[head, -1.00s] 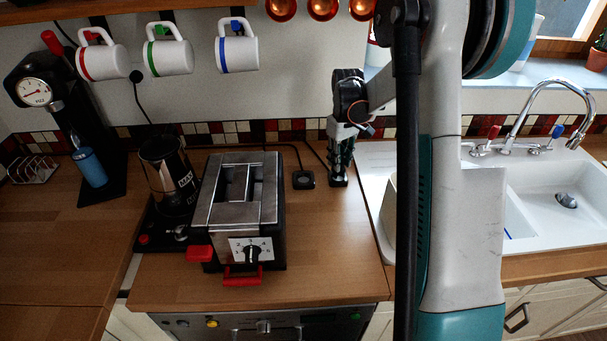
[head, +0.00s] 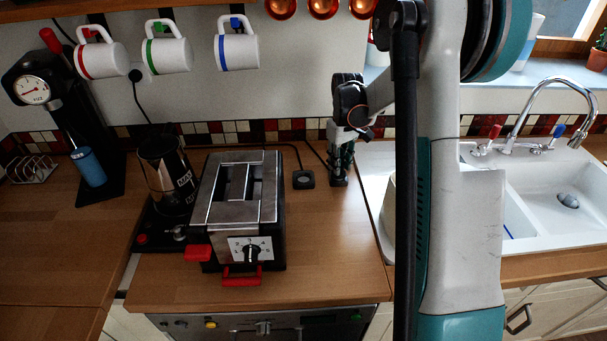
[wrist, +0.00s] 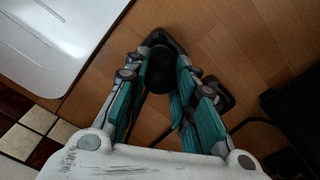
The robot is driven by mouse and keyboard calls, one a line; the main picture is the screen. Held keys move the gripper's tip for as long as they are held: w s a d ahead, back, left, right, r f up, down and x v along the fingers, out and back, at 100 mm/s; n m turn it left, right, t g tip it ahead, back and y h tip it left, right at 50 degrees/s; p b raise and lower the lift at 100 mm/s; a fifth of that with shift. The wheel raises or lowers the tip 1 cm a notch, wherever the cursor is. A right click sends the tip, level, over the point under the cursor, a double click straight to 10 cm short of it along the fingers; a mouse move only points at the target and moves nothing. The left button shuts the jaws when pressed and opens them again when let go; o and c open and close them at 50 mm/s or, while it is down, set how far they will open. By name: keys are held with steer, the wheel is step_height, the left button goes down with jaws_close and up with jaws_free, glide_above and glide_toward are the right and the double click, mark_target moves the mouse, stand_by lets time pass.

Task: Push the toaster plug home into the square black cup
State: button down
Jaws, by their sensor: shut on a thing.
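My gripper (head: 339,178) points down at the counter, right of the toaster (head: 240,205). In the wrist view its teal fingers (wrist: 165,62) are closed around a round black piece, which looks like the toaster plug (wrist: 160,76). A square black cup (wrist: 170,40) shows partly beyond the fingertips, under the plug. The fingers hide its middle, so I cannot tell how deep the plug sits. A second square black piece (head: 303,180) lies left of the gripper, and it also shows in the wrist view (wrist: 274,100).
Black cords (head: 315,153) run along the backsplash behind the toaster. The white sink (head: 520,190) is close on the right. A jug (head: 168,175) on a black base stands left of the toaster. Mugs (head: 168,55) hang above. Wooden counter in front of the gripper is clear.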

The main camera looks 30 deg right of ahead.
steer(key=shift+f+b, duration=0.3)
steer(key=shift+f, duration=0.1)
steer(key=c, duration=1.2)
jaws_free()
steer(key=shift+c, duration=0.2)
steer(key=c, duration=0.3)
steer(key=shift+r+p, duration=2)
steer(key=shift+r, duration=1.5)
